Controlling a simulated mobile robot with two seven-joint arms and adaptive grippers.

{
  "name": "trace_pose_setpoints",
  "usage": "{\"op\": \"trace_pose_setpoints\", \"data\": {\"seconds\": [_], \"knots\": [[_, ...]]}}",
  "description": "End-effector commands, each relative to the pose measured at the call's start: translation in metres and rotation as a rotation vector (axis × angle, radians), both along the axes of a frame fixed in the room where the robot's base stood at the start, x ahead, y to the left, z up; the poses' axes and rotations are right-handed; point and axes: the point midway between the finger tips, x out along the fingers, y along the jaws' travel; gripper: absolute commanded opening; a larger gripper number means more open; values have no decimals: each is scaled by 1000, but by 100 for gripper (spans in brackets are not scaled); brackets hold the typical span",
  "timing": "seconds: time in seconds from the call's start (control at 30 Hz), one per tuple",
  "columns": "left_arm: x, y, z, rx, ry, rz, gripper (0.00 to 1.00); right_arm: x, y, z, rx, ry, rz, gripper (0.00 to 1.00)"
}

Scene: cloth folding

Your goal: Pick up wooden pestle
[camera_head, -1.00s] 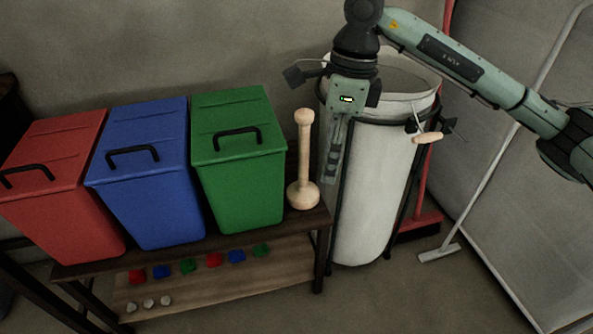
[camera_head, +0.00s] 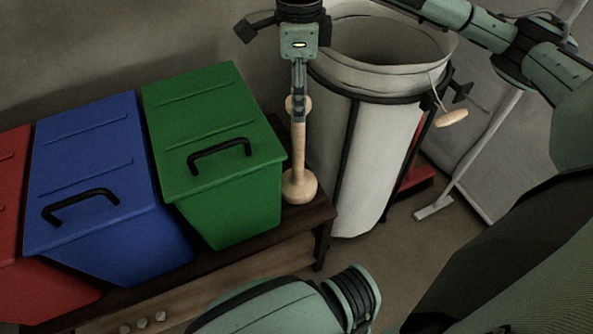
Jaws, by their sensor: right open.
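The wooden pestle (camera_head: 299,165) stands upright on the right end of a dark wooden shelf (camera_head: 322,208), with its wide round end down, just right of the green bin. My right gripper (camera_head: 299,112) points down over the pestle's upper part and is open. Its fingers overlap the top knob and upper shaft in the picture and hide part of them. I cannot tell whether they touch the pestle. My left gripper is not in view.
A green bin (camera_head: 215,165), a blue bin (camera_head: 95,190) and a partly seen red bin (camera_head: 30,290) stand left of the pestle. A large white bag in a black frame (camera_head: 350,150) stands close on the right. Small stones (camera_head: 143,322) lie on the lower shelf.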

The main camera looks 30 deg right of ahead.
Motion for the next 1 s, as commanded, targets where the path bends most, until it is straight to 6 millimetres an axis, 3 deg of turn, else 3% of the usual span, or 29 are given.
{"op": "trace_pose_setpoints", "data": {"seconds": [0.23,0.5,0.83,1.0], "knots": [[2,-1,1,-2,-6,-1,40,-1,0,-22,-1,3,-1,49],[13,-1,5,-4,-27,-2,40,-1,0,-63,-1,3,-1,49],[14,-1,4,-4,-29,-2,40,0,0,-71,0,-1,0,49],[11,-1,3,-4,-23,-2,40,0,0,-71,0,-1,0,30]]}}
